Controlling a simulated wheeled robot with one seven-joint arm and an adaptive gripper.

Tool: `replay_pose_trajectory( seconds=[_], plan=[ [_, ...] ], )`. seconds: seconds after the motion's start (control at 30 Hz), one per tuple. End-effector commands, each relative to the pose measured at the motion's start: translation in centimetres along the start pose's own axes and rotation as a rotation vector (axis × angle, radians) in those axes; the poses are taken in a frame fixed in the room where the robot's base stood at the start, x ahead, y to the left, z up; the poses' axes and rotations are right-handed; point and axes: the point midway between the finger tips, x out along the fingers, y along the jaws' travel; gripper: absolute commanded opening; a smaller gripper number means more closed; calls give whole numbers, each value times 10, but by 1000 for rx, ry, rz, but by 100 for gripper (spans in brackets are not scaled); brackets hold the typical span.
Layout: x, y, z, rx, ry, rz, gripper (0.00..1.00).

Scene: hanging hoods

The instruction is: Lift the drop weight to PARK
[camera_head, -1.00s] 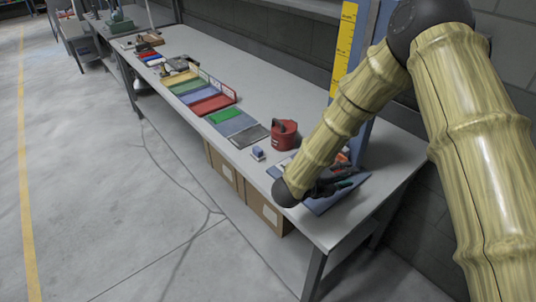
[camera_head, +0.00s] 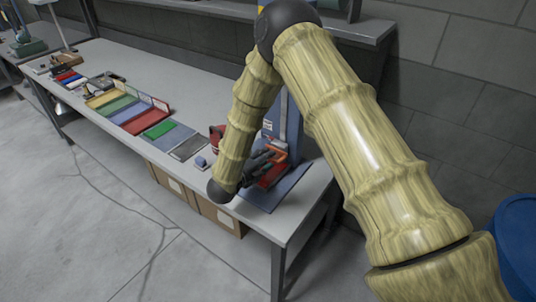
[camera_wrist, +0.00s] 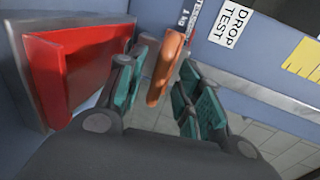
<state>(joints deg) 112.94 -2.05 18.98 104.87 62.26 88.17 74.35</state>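The drop tester has a blue upright (camera_head: 289,125) on a blue base plate (camera_head: 262,200) at the near end of the bench. Its red block (camera_head: 272,176) and orange bar (camera_head: 280,147) are partly hidden by my gripper; I cannot tell exactly which part is the weight. In the wrist view the orange bar (camera_wrist: 166,68) stands between my open fingers, nearer the left one, with a visible gap to the right one. The red block (camera_wrist: 70,70) is left of the fingers. My gripper (camera_head: 268,159) also shows in the wrist view (camera_wrist: 160,90). No PARK mark is readable.
A DROP TEST label (camera_wrist: 232,22) and a yellow scale (camera_wrist: 303,58) are at the upper right in the wrist view. A red can (camera_head: 216,138) stands left of the tester. Coloured trays (camera_head: 140,113) line the bench. A blue drum (camera_head: 517,235) is at the right.

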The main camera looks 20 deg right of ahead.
Motion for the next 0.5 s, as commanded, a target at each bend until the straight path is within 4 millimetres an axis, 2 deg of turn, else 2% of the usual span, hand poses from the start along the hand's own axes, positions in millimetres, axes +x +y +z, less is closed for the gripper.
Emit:
replay_pose_trajectory(
  seconds=[0.2, 0.5],
  plan=[
    [18, -1, 1, 0, -2, -1, 35],
    [22, 0, 1, -1, -2, 0, 35]
  ],
)
